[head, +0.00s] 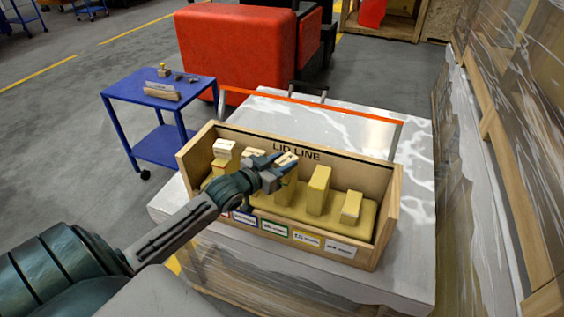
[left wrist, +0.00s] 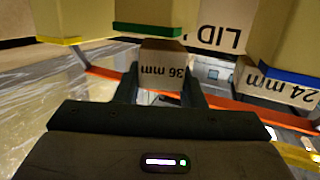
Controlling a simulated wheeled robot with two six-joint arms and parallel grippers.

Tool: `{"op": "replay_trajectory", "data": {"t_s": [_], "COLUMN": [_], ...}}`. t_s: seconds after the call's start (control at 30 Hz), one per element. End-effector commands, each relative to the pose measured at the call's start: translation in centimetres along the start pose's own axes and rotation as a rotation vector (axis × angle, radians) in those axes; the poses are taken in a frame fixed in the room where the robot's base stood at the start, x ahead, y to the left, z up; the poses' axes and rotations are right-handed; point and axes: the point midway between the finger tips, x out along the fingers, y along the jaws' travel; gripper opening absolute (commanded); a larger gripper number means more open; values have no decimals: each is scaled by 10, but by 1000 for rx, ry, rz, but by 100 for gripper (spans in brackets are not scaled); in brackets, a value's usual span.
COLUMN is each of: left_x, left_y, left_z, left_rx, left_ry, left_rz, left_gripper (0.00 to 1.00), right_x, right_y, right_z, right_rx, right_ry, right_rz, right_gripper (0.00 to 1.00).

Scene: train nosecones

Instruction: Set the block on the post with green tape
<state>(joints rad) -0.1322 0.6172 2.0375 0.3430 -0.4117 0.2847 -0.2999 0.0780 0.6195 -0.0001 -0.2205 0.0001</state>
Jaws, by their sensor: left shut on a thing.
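My left gripper (head: 285,161) is shut on a pale wooden block (head: 288,157). The block reads "36 mm", upside down in the left wrist view (left wrist: 163,70), between the two fingers (left wrist: 163,88). In the left wrist view the post with green tape (left wrist: 147,12) ends right at the block; I cannot tell whether they touch. In the head view this post (head: 283,190) is the middle one, directly below the held block and partly covered by my gripper. My right gripper is not in view.
The posts stand in a wooden box marked "LID LINE" (head: 345,171) on a pale wrapped stack (head: 420,210). A "24 mm" block (left wrist: 275,85) sits on the neighbouring blue-taped post (left wrist: 300,45). The far-left post carries a block (head: 223,146). The yellow-taped post (head: 318,190) is bare.

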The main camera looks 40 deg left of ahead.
Motion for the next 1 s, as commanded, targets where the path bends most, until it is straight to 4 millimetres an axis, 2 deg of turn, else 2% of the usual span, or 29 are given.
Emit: {"op": "replay_trajectory", "data": {"t_s": [0.83,0.87,0.97,1.0], "left_x": [2,2,2,2], "left_y": [0,0,0,0], "left_z": [11,11,10,10], "left_rx": [0,0,0,0], "left_ry": [0,0,0,0], "left_rz": [0,0,0,0], "left_gripper": [14,38,57,61], "right_x": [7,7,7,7], "right_y": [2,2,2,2], "right_z": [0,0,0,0], "right_rx": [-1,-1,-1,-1], "right_ry": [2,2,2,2], "right_rz": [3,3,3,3], "right_gripper": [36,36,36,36]}}
